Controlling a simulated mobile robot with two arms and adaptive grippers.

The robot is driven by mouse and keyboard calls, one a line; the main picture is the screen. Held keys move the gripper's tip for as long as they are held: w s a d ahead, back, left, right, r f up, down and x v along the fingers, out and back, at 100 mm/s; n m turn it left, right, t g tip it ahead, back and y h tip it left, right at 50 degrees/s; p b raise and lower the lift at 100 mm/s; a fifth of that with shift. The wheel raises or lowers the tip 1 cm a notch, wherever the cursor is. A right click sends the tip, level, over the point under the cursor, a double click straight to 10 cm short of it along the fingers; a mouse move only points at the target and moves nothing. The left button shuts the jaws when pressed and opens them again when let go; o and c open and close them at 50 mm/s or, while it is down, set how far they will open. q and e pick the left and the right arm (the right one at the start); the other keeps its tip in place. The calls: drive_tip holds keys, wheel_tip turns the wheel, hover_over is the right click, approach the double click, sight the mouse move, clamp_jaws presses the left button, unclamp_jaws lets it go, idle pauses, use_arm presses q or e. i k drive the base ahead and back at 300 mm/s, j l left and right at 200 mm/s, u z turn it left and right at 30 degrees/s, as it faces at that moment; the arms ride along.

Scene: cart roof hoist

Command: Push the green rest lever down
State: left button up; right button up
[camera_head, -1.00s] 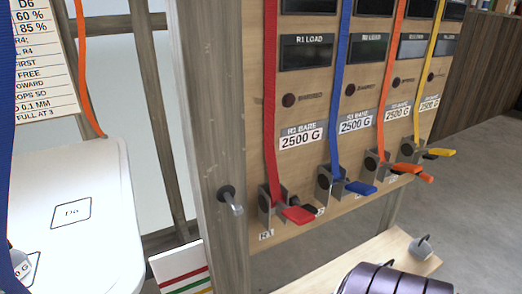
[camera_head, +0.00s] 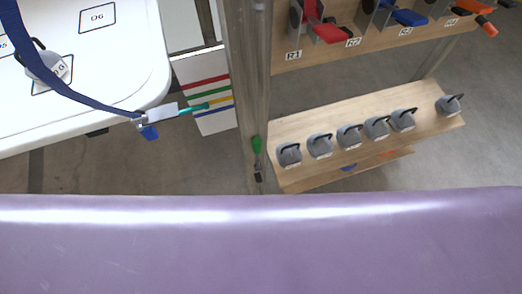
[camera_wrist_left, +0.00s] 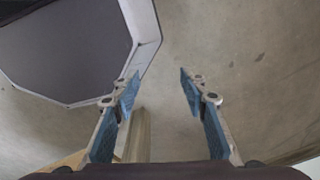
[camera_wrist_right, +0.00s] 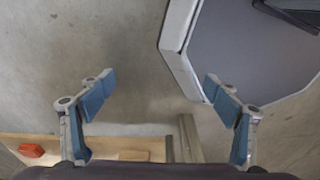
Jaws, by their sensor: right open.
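A small green lever (camera_head: 257,145) shows in the head view low on the grey wooden post (camera_head: 248,95), with a dark piece just below it. I take it for the green rest lever; it is too small to tell its exact tilt. My left gripper (camera_wrist_left: 160,80) is open and empty in the left wrist view, over bare floor. My right gripper (camera_wrist_right: 159,82) is open and empty in the right wrist view, also over the floor. Neither gripper shows in the head view, and the lever is not clear in either wrist view.
A wooden shelf (camera_head: 375,112) right of the post bears several grey weights. Above it a panel (camera_head: 345,50) carries red, blue and orange levers. A white board (camera_head: 110,70) with a weight and blue strap is at left. A striped card (camera_head: 213,118) stands beside the post.

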sight(257, 142)
drive_tip(key=k+l, duration=0.9)
drive_tip(key=l, duration=0.15)
